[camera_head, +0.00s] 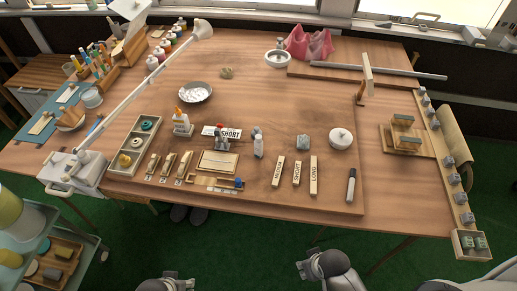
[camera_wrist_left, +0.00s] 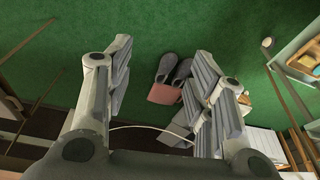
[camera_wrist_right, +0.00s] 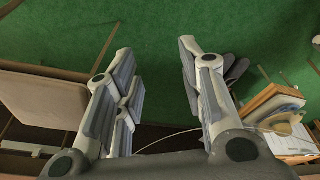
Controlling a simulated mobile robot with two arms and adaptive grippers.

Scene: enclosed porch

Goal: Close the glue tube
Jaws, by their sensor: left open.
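A white bottle with an orange nozzle (camera_head: 182,123) stands upright on the table, left of the middle. A small white bottle or tube (camera_head: 258,146) stands near the middle. A dark-and-white tube or marker (camera_head: 351,186) lies near the board's right front edge. I cannot tell for sure which one is the glue tube, or whether a cap is off. My right gripper (camera_head: 304,268) is in front of the table, apart from everything; its fingers are spread and empty in the right wrist view (camera_wrist_right: 156,80). My left gripper (camera_head: 189,283) is likewise open and empty in the left wrist view (camera_wrist_left: 160,75).
The wooden table (camera_head: 400,215) holds labelled wooden blocks (camera_head: 297,173), a white round jar (camera_head: 341,138), a bowl (camera_head: 195,92) and a compartment tray (camera_head: 133,147). A white lamp (camera_head: 150,80) reaches over the left side. Green floor (camera_head: 250,250) is free in front.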

